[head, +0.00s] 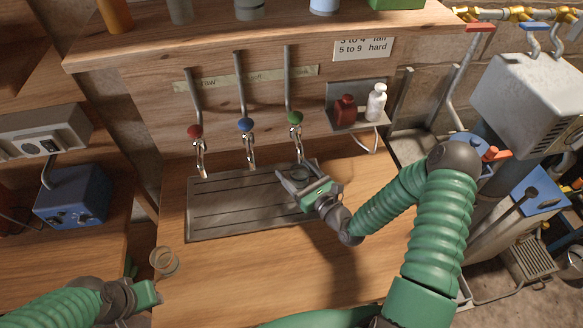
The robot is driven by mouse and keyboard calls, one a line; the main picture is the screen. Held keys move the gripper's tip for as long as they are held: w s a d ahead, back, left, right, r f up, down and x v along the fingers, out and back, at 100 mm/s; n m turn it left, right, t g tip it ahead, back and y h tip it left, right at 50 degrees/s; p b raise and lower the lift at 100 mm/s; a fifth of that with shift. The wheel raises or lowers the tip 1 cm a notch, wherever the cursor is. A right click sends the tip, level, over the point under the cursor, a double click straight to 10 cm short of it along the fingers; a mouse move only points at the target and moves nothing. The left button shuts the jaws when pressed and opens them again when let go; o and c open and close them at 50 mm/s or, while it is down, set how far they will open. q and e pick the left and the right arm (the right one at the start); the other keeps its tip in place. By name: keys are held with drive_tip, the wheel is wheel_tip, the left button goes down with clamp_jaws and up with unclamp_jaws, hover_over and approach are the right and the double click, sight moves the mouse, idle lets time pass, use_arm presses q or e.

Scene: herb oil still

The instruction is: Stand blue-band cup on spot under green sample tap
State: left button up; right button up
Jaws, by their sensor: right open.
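The green-knobbed tap (295,118) is the rightmost of three taps on the wooden back panel. Its spout hangs over the metal drip tray (212,232). My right gripper (287,180) is open over the tray's right part, just below this spout; no cup shows clearly between its fingers. A pale cup (325,6) with a bluish lower edge stands on the top shelf, cut by the frame; I cannot tell whether it is the blue-band cup. My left gripper (158,290) is low at left, its fingers hard to make out. The spot under the tap is hidden by my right gripper.
A clear ring-like vessel (163,261) is on the counter near my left gripper. Red (195,131) and blue (246,125) taps are left of the green one. Red and white bottles (376,102) stand on a small shelf at right. The counter before the tray is clear.

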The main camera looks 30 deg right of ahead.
sight(307, 179)
use_arm(q)
drive_tip(key=shift+d+f+b, duration=0.2)
drive_tip(key=shift+d+b, duration=0.1)
drive_tip(key=shift+d, duration=0.2)
use_arm(e)
drive_tip(key=s, duration=0.2)
drive_tip(key=s+d, duration=0.1)
drive_tip(key=s, duration=0.1)
drive_tip(key=s+d, duration=0.1)
drive_tip(key=s, duration=0.1)
drive_tip(key=shift+s+d+f, duration=0.1)
drive_tip(key=shift+s+f, duration=0.05)
drive_tip(key=shift+s, duration=0.2)
use_arm(q)
drive_tip(key=shift+s+a+f, duration=0.1)
drive_tip(key=shift+a+f, duration=0.1)
drive_tip(key=shift+a, duration=0.15)
use_arm(e)
drive_tip(key=s, duration=0.4)
use_arm(q)
drive_tip(key=shift+a, duration=0.15)
use_arm(e)
drive_tip(key=shift+a+r, duration=0.2)
use_arm(q)
drive_tip(key=shift+d, duration=0.35)
use_arm(e)
drive_tip(key=shift+d, duration=0.3)
